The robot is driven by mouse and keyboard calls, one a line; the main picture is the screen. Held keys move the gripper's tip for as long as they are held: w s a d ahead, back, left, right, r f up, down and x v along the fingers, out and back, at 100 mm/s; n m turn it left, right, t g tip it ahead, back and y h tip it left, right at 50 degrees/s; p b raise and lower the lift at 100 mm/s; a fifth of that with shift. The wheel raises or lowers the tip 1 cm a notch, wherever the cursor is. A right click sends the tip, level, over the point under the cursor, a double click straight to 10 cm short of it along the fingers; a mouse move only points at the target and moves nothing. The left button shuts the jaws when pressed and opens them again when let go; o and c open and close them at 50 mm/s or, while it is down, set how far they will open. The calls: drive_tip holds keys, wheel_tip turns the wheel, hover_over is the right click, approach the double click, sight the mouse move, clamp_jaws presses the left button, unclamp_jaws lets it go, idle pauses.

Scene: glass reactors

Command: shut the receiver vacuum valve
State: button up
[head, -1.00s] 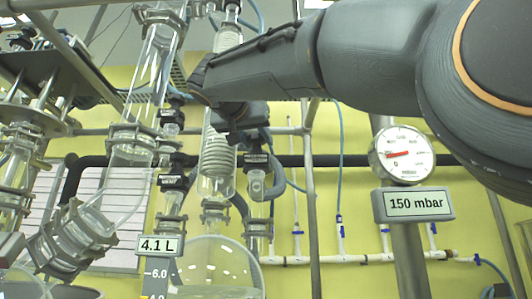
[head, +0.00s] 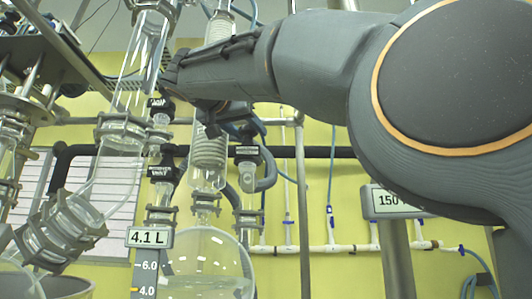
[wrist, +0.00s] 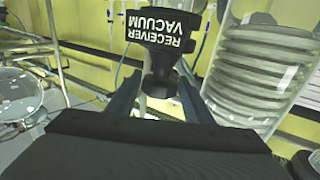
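The receiver vacuum valve (wrist: 166,38) shows in the wrist view as a black handle with a white "RECEIVER VACUUM" label, upside down in the picture. A dark round stem lies below the label. My gripper (wrist: 160,88) has its two blue-grey fingers apart, one on each side of this stem. Gaps seem to show beside the stem, so the fingers do not look closed on it. In the head view, my gripper (head: 170,75) is at the glassware left of the arm. I cannot pick out this valve there for sure, and fingertip contact is unclear.
A coiled glass condenser (wrist: 262,65) stands close on the right in the wrist view. A round receiver flask (head: 208,262) with a "4.1 L" sign (head: 150,237) is below. Other black-labelled valves (head: 247,151) and glass tubes crowd the space. My arm covers the pressure gauge.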

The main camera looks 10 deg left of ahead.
sight(244, 127)
drive_tip(key=shift+s+a+b, duration=0.25)
drive_tip(key=shift+s, duration=1.05)
drive_tip(key=shift+s+a+b, duration=0.2)
drive_tip(key=shift+s, duration=1.05)
drive_tip(key=shift+s+a+b, duration=0.25)
drive_tip(key=shift+s, duration=1.05)
